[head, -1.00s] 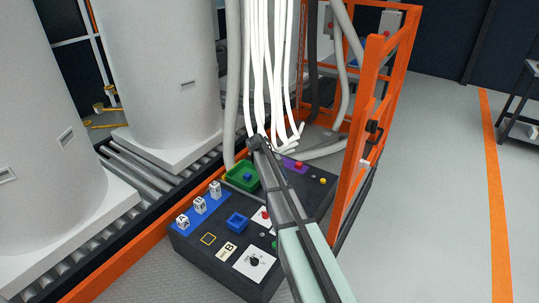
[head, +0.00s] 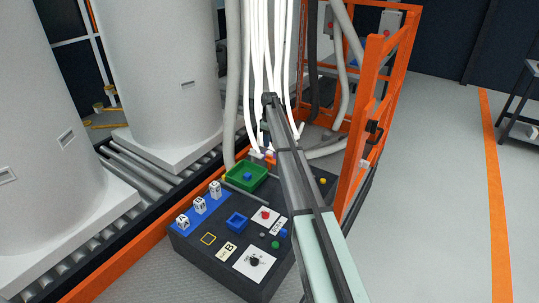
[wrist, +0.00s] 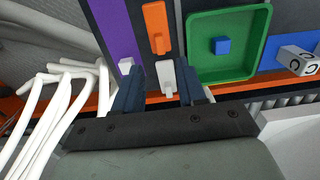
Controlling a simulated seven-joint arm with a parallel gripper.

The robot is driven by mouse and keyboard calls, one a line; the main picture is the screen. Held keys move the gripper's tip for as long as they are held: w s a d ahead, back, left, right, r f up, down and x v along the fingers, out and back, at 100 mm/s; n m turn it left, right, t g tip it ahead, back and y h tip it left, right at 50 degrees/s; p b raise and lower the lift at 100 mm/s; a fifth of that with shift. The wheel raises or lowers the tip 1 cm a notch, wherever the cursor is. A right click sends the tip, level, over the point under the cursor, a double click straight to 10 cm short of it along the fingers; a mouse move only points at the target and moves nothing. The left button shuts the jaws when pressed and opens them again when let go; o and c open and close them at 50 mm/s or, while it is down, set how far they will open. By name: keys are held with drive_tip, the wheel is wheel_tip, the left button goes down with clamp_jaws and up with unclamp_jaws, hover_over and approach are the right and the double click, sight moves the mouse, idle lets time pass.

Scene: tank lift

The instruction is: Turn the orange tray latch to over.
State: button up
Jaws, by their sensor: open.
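The orange tray latch (wrist: 157,27) shows in the wrist view as a short orange bar on the dark panel, just left of the green tray (wrist: 192,50). My gripper (wrist: 162,92) is open below it in that view. Its two dark blue fingers stand on either side of a pale grey-white piece (wrist: 167,76), and I cannot tell whether they touch it. The orange latch lies ahead of the fingertips, apart from them. In the head view my gripper (head: 265,147) hangs behind the green tray (head: 232,184), partly hidden by my arm; the latch there is too small to make out surely.
A purple strip (wrist: 112,25) lies left of the latch. A blue cube (wrist: 221,45) sits in the green tray. White hoses (head: 256,70) hang close around my gripper. An orange frame (head: 372,90) stands to the right, and lettered cubes (head: 199,203) sit on a blue strip.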

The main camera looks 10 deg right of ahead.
sight(269, 156)
wheel_tip(269, 156, down, 8)
drive_tip(key=shift+f, duration=0.2)
drive_tip(key=shift+c, duration=0.2)
clamp_jaws()
idle(0.4)
